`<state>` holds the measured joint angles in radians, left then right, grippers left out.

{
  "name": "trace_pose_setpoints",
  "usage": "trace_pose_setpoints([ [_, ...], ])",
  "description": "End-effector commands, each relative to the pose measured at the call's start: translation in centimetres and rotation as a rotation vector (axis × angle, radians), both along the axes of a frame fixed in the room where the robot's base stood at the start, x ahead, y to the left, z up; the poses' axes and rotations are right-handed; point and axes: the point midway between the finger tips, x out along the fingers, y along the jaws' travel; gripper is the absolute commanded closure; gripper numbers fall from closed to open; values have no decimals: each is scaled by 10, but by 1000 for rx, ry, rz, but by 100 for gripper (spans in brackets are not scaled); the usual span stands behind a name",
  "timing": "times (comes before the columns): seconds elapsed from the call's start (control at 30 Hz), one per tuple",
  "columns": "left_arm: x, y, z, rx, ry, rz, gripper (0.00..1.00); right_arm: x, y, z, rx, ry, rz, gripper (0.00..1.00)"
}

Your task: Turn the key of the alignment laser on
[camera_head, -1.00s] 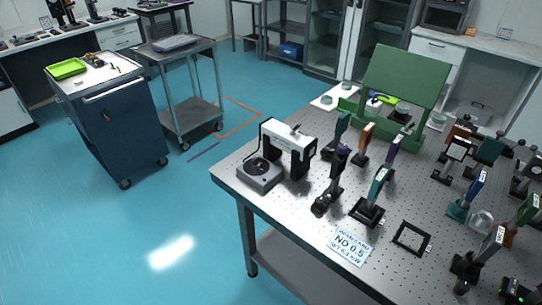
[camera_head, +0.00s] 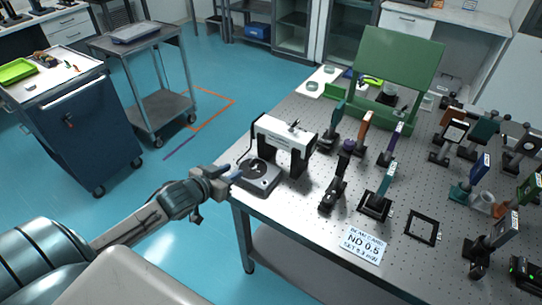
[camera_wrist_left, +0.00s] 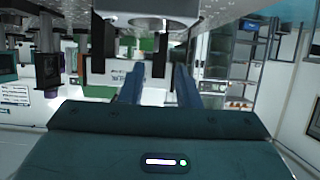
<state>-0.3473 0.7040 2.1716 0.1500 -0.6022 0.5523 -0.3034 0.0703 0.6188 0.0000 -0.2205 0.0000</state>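No part is plainly readable as the alignment laser or its key; a black box with a small green light (camera_head: 525,272) at the lower right edge of the head view may be it, but I cannot tell. My left gripper (camera_head: 237,172) reaches in from the left to the table's left corner, beside a grey device with a round dark plate (camera_head: 257,186). In the left wrist view its two fingers (camera_wrist_left: 157,85) are apart with nothing between them. Whether a fingertip touches the device is unclear. My right gripper is not in view.
The perforated optical table (camera_head: 290,212) holds a white-and-black arch (camera_head: 285,140), several post-mounted optics, a green panel (camera_head: 397,70), an empty black frame (camera_head: 423,227) and an ND 0.5 card (camera_head: 362,244). A blue cabinet (camera_head: 75,135) and grey cart (camera_head: 160,110) stand left across clear floor.

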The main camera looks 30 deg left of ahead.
Motion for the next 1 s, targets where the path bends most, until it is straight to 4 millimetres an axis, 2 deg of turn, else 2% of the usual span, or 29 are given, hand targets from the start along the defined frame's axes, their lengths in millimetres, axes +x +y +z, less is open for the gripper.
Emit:
trace_pose_setpoints([
  [0.1, 4, -3, 3, -4, -7, -3, 71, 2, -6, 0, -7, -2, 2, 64],
  [0.27, 21, -4, -4, -9, -8, -1, 71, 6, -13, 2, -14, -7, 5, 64],
  [0.5, 62, -7, -19, -8, -7, -1, 71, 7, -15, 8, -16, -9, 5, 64],
  [0.7, 88, -9, -31, -5, -6, -3, 71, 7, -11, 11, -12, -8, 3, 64],
  [1.0, 99, -10, -37, -2, -5, -5, 71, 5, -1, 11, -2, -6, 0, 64],
])
